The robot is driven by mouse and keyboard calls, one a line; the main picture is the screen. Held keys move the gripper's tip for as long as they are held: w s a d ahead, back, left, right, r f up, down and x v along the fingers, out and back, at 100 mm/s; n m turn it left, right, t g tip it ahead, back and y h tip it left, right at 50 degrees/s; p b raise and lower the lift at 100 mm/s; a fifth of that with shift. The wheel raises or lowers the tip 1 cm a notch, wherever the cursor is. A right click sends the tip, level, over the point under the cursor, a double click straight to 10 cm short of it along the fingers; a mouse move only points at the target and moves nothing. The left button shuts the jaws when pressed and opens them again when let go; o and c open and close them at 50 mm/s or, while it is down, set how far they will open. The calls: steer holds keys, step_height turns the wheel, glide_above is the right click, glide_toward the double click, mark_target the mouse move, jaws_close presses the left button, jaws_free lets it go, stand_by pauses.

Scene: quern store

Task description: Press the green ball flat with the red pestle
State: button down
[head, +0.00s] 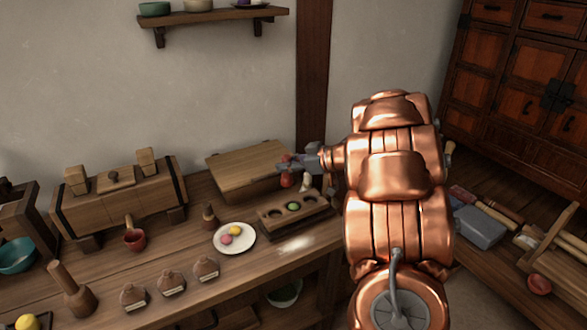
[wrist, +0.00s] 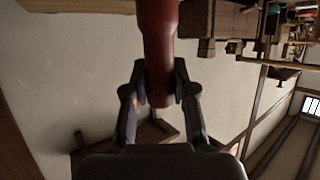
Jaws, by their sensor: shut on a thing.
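My gripper (head: 293,161) is shut on the red pestle (head: 287,179), which hangs below the fingers. In the wrist view the dark fingers (wrist: 160,78) close on both sides of the red pestle (wrist: 158,40). The green ball (head: 293,206) lies in the middle well of a wooden block (head: 268,221) with several wells. In the head view the pestle shows a little above and behind the green ball. I cannot tell the exact gap. The ball is not visible in the wrist view.
A pale pestle-like piece (head: 307,183) stands by the block's back right. A wooden box (head: 245,173) lies behind.

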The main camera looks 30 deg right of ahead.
steer(key=f+b, duration=0.2)
steer(key=s+f+b, duration=0.1)
steer(key=f+b, duration=0.1)
steer(key=d+f+b, duration=0.1)
steer(key=f+b, duration=0.1)
steer(key=shift+s, duration=0.2)
stand_by(0.4)
steer(key=shift+s+p, duration=0.15)
steer(key=shift+p, duration=0.5)
stand_by(0.7)
steer(key=shift+f, duration=0.15)
stand_by(0.6)
steer(key=shift+f, duration=0.3)
steer(key=shift+p, duration=0.45)
steer(key=shift+f+p, duration=0.5)
steer(key=shift+p, duration=0.9)
stand_by(0.5)
steer(key=shift+r, duration=0.1)
stand_by(0.6)
